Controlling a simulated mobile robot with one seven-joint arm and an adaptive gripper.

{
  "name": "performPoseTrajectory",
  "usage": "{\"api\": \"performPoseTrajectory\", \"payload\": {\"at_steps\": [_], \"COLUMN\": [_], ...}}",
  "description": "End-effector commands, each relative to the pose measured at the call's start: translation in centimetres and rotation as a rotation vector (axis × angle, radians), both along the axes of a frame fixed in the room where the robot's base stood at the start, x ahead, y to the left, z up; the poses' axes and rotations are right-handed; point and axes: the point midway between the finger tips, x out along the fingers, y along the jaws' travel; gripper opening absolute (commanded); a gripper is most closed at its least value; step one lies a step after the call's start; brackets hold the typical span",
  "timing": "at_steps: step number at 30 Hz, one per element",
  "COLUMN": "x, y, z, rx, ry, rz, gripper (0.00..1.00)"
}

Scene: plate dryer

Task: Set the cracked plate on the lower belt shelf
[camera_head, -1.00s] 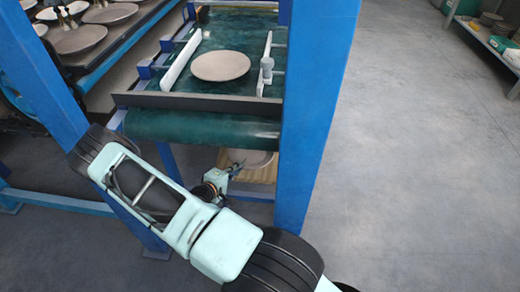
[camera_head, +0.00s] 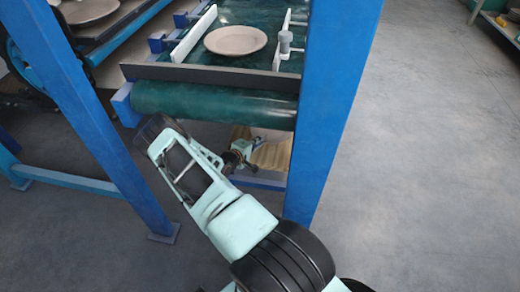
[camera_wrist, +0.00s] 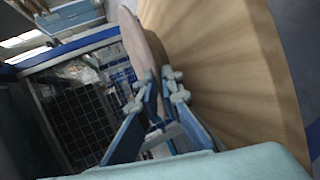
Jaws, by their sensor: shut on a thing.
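My gripper (camera_wrist: 160,92) is shut on the rim of a pinkish-brown plate (camera_wrist: 146,42), seen nearly edge-on in the wrist view. No crack can be made out on it. Beside it on the right is a broad tan, wood-like ribbed surface (camera_wrist: 215,65); whether the plate touches it I cannot tell. In the head view, the gripper (camera_head: 247,147) is beneath the green belt's front roller. The held plate (camera_head: 274,134) shows partly there, its upper part hidden by the roller, above the tan lower shelf (camera_head: 272,157).
A second plate (camera_head: 236,40) lies on the upper green belt (camera_head: 220,98) between white guide rails. A dark bar (camera_head: 205,78) crosses the belt front. Blue posts (camera_head: 335,95) flank the opening closely.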

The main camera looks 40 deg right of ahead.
Motion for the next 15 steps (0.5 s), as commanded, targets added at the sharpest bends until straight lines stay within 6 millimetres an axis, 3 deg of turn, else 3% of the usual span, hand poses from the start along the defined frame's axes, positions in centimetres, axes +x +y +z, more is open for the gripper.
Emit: {"api": "performPoseTrajectory", "payload": {"at_steps": [9,15], "x": [0.3,0.3], "y": [-0.6,-0.6], "z": [-3.4,-3.4], "rx": [-0.005,-0.005], "ry": [-0.001,-0.002], "rz": [0.0,0.0], "gripper": [0.0,0.0]}}
